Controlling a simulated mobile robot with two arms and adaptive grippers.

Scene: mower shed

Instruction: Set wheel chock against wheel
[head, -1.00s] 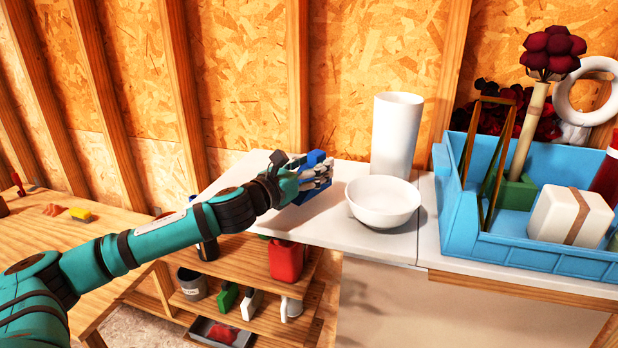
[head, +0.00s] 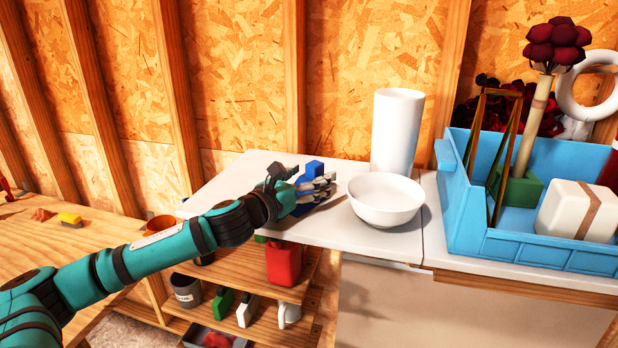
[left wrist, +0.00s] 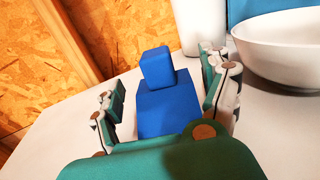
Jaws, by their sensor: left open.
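A blue block-shaped object (left wrist: 168,108), perhaps the wheel chock, has a smaller blue block on its upper end. It stands on the white tabletop and shows partly behind my fingers in the head view (head: 314,167). My left gripper (head: 322,186) is open at this object. In the left wrist view its fingers (left wrist: 162,82) lie on both sides of the blue object, with a gap visible on the left. The object's lower part is hidden by the gripper's palm. I see no wheel in these frames. My right gripper is not in view.
A white bowl (head: 385,203) stands close to the right of my left gripper, with a white cylinder (head: 397,130) behind it. A blue bin (head: 540,252) with several things is at right. A wooden workbench (head: 60,255) is at left. The tabletop's back left is clear.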

